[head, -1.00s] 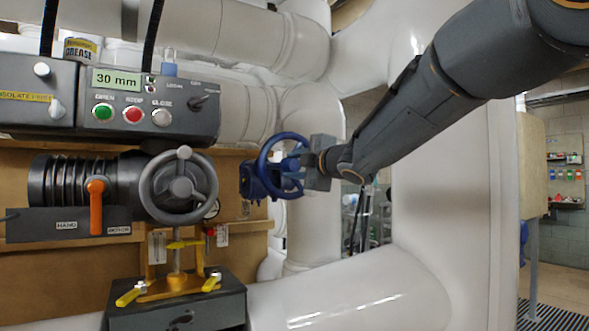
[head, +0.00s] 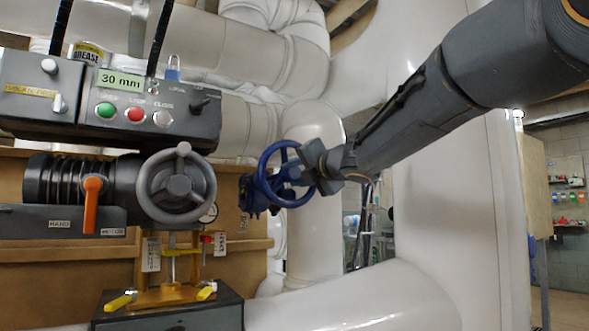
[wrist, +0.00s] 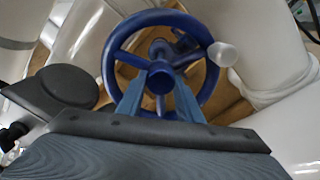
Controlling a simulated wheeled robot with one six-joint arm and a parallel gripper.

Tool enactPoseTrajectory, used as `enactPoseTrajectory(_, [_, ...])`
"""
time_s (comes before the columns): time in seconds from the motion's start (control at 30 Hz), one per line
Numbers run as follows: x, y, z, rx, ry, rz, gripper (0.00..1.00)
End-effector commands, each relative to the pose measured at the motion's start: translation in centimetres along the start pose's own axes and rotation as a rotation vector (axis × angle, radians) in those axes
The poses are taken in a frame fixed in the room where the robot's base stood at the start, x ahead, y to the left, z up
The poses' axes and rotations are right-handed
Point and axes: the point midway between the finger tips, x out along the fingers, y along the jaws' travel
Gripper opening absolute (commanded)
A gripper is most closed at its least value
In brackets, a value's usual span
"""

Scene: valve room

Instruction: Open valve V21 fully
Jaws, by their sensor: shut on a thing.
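A blue handwheel (head: 263,180) stands on a blue valve body (head: 248,195) right of the actuator. I see no readable V21 tag on it. My gripper (head: 291,173) reaches in from the right, shut on the blue handwheel at its middle. In the wrist view the blue handwheel (wrist: 118,48) faces me, and the two fingers of my gripper (wrist: 163,78) converge by its hub. Their exact contact is hard to see. A pale knob (wrist: 222,54) shows at the wheel's right edge.
A grey actuator handwheel (head: 206,185) with an orange lever (head: 92,205) stands at left. Above it, a control box (head: 180,125) shows 30 mm. Large white pipes (head: 360,295) close in below and behind. A grease tin (head: 88,53) sits on top.

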Motion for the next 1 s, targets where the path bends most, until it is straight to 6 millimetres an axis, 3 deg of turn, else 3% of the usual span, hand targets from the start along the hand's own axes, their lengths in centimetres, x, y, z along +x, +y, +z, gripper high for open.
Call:
enactPoseTrajectory(0.1, [0.1, 0.7, 0.9, 0.003, -0.015, 0.008, 0.08])
enactPoseTrajectory(0.13, [0.1, 0.7, 0.9, 0.003, -0.015, 0.008, 0.34])
enactPoseTrajectory(0.2, [0.1, 0.7, 0.9, 0.003, -0.016, 0.008, 0.46])
enactPoseTrajectory(0.43, [-0.7, 0.8, 1.0, 0.003, -0.018, 0.009, 0.46])
enactPoseTrajectory(0.5, [-1.6, 1.0, 1.1, 0.002, -0.019, 0.01, 0.47])
enactPoseTrajectory(0.57, [-2.6, 1.3, 1.1, 0.0, -0.022, 0.011, 0.53])
enactPoseTrajectory(0.8, [-6.1, 2.4, 0.6, -0.006, -0.02, 0.019, 0.53])
enactPoseTrajectory(1.0, [-7.7, 2.5, 0.1, -0.007, -0.013, 0.023, 0.53])
